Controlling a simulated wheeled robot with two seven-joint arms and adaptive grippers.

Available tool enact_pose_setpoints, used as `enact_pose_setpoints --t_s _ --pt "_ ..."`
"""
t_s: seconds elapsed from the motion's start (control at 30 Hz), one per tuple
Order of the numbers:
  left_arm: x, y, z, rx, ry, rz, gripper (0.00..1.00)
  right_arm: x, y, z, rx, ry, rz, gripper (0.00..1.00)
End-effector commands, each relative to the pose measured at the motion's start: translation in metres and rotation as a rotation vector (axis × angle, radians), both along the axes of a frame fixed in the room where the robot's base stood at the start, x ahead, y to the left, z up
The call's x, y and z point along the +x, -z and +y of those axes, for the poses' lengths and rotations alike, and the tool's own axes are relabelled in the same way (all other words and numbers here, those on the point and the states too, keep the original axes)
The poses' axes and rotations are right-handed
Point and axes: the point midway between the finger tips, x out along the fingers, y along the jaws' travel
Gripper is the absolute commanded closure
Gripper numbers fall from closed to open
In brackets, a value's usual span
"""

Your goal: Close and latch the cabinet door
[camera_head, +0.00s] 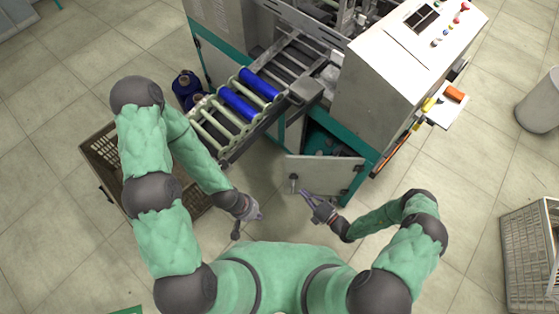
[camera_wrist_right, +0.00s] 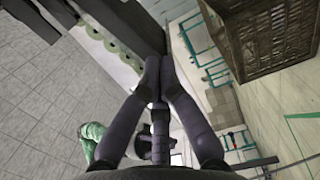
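The cabinet door (camera_head: 325,172) is a pale grey panel standing open, swung out from the lower front of the machine. Its hinge side is at the right, by the green frame post. A small grey latch piece (camera_head: 293,184) shows at its free left end. My right gripper (camera_head: 304,193) is just below and right of that latch piece; I cannot tell whether they touch. In the right wrist view its two fingers (camera_wrist_right: 159,62) come together at the tips, with nothing clearly between them. My left gripper (camera_head: 257,216) is left of the door, apart from it; its fingers are too small to read.
The cabinet opening (camera_head: 322,140) is dark behind the door. A roller rack (camera_head: 228,118) with blue rolls juts out at the left. A brown crate (camera_head: 100,150) stands behind my left arm. Another crate (camera_head: 530,255) stands far right. Floor around the door is clear.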

Motion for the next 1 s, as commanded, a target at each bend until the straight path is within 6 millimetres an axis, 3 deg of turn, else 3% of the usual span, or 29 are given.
enact_pose_setpoints --t_s 0.17,0.77,1.0 --pt "0.0 0.0 0.0 0.0 -0.004 0.001 1.0 0.01 0.0 -0.001 0.025 0.041 0.009 1.0" --pt "0.0 0.012 0.0 0.0 -0.003 0.001 1.0 0.074 0.001 0.068 0.021 0.033 0.005 1.0" --pt "0.0 0.02 0.0 0.0 -0.003 0.001 1.0 0.104 0.001 0.067 0.02 0.036 0.006 1.0"
